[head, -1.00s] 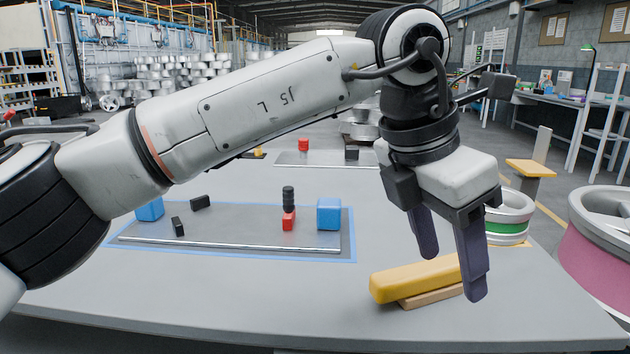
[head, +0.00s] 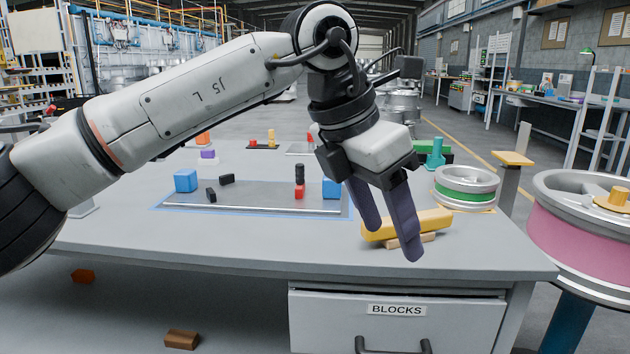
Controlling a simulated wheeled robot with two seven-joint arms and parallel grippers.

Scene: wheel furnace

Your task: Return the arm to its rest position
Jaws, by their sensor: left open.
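My left arm comes in from the left and reaches across the table (head: 250,255). My left gripper (head: 392,240) points down with its two dark fingers apart and nothing between them. I cannot tell whether the fingers touch the bar. My right gripper is not in view.
A grey tray (head: 250,196) with blue, black and red blocks lies behind the gripper. A wheel with a green band (head: 466,190) stands right of the bar, a pink-banded wheel (head: 585,240) farther right. The BLOCKS drawer (head: 400,325) is below.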

